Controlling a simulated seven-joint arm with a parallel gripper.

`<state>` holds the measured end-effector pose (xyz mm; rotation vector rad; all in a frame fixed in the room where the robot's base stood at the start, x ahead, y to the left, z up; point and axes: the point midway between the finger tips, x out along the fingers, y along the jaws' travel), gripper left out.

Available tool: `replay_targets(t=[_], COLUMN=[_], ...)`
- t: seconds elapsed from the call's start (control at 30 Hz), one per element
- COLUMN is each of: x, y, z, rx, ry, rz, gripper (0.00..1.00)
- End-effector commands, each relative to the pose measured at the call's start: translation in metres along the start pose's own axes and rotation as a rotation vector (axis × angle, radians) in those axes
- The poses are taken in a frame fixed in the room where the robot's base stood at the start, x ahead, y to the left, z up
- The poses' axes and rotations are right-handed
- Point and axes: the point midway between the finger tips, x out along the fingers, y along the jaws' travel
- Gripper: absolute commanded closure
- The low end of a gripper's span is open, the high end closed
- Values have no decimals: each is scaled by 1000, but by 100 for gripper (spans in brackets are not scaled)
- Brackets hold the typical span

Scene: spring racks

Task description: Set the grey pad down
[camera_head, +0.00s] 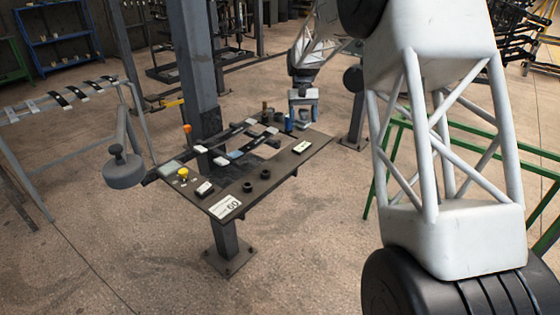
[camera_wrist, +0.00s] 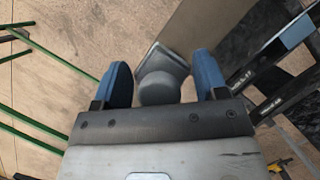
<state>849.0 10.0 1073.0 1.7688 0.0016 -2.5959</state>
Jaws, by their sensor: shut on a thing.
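My gripper (camera_wrist: 164,85) has its two blue fingers closed about the grey pad (camera_wrist: 163,76), which shows as a rounded grey knob on a wider squarish base. There the pad is mostly hidden by the fingers. I cannot tell from these views whether its underside touches the panel.
The panel stands on a post and carries rails with dark and white strips (camera_head: 236,154), a yellow button (camera_head: 183,173), two black rings (camera_head: 248,187) and a "60" label (camera_head: 225,206). A grey column (camera_head: 195,70) rises behind. The panel's front right is mostly bare.

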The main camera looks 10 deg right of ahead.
Motion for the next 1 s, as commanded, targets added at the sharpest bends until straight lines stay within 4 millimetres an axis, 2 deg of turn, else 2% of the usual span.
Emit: replay_targets(t=[0.7, 1.0], x=[122, 146], y=[-44, -50], z=[112, 135], rx=[-1, 1], ry=[2, 3], rz=[1, 0], gripper=[58, 58])
